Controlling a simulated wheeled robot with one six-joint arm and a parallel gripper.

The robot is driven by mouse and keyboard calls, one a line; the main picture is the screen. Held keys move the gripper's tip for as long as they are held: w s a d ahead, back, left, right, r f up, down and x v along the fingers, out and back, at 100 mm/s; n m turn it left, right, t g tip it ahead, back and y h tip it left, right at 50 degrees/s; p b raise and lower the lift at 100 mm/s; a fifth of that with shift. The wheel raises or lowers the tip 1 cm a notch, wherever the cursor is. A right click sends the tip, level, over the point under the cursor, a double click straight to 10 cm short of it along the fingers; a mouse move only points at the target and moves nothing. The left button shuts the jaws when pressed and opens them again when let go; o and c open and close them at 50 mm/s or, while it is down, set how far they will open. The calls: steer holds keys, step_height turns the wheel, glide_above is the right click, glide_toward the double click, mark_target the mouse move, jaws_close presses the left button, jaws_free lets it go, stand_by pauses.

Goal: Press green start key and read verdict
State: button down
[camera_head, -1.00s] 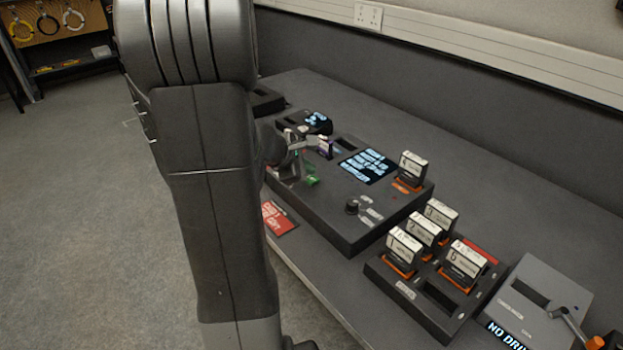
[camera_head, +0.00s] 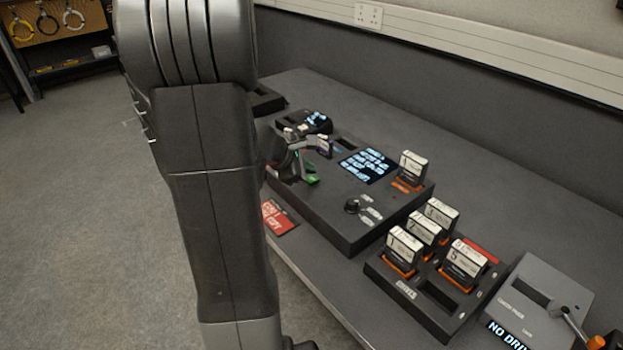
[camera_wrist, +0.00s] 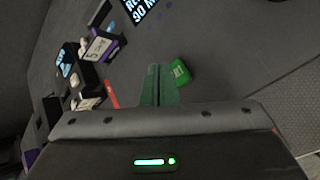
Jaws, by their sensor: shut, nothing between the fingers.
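The green start key (camera_head: 312,180) sits on the dark console (camera_head: 345,225); it also shows in the wrist view (camera_wrist: 180,72), just right of the fingertips. My gripper (camera_head: 302,170) is shut and empty, its fingers pointing down at the console right beside the key. In the wrist view the closed fingers (camera_wrist: 157,72) look greenish and sit close to the key's left side; I cannot tell whether they touch it. The console's screen (camera_head: 368,165) shows several lines of pale text, too small to read; the wrist view shows only its cut-off corner (camera_wrist: 138,8).
A purple-edged cartridge marked 5 (camera_wrist: 98,46) stands left of the fingers. A knob (camera_head: 352,206) and a white cartridge (camera_head: 412,165) are on the console. A rack (camera_head: 408,292) holds several cartridges. A grey box with a lever (camera_head: 535,300) stands at the right. A red card (camera_head: 277,217) lies at the front.

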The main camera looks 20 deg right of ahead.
steer(key=shift+f+b, duration=0.3)
steer(key=shift+f, duration=0.05)
steer(key=shift+f+b, duration=0.5)
steer(key=shift+b, duration=0.1)
stand_by(0.6)
stand_by(0.4)
steer(key=shift+r+p, duration=0.75)
steer(key=shift+r, duration=0.2)
step_height(320, 180, up, 5)
steer(key=p, duration=0.4)
stand_by(0.5)
